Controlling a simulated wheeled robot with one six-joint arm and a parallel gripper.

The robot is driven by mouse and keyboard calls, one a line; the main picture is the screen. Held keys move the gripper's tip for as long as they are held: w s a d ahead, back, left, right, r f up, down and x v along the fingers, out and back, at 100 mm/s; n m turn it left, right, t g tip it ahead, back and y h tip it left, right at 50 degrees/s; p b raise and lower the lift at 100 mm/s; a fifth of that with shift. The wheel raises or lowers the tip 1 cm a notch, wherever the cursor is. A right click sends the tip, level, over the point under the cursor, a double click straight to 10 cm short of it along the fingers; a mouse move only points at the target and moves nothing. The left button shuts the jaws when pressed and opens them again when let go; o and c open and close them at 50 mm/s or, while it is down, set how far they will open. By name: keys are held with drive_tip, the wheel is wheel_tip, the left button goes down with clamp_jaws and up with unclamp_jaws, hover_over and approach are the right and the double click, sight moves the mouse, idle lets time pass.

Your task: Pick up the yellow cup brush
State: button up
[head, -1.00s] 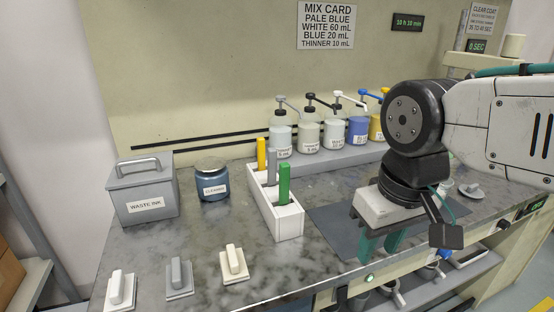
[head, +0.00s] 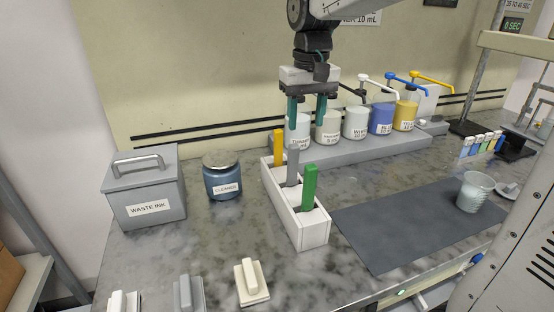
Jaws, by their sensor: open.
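The yellow cup brush (head: 278,147) stands upright in the rear slot of a white holder (head: 313,232). Only its yellow handle shows; its lower end is hidden in the holder. A grey brush (head: 292,167) stands in the middle slot and a green brush (head: 310,187) in the front slot. My gripper (head: 306,125) is above and behind the holder, to the right of the yellow handle. Its two teal fingers point down and are open, with nothing seen between them. The fingers appear apart from the yellow brush.
The cleaner jar (head: 222,178) and the waste ink box (head: 146,188) stand left of the holder. Pump bottles, such as the blue one (head: 381,119), line a grey ledge behind. A cup (head: 474,192) stands on the dark mat (head: 400,228) at right.

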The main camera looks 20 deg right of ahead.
hover_over(278, 130)
drive_tip(key=f, duration=0.3)
drive_tip(key=shift+s+d+f, duration=0.2)
drive_tip(key=shift+d+f, duration=0.1)
drive_tip(key=shift+f, duration=0.05)
drive_tip(key=f, duration=0.7)
drive_tip(key=shift+w+a+f, duration=0.2)
drive_tip(key=shift+a+f, duration=0.05)
drive_tip(key=shift+f, duration=0.15)
drive_tip(key=shift+c, duration=0.4)
clamp_jaws()
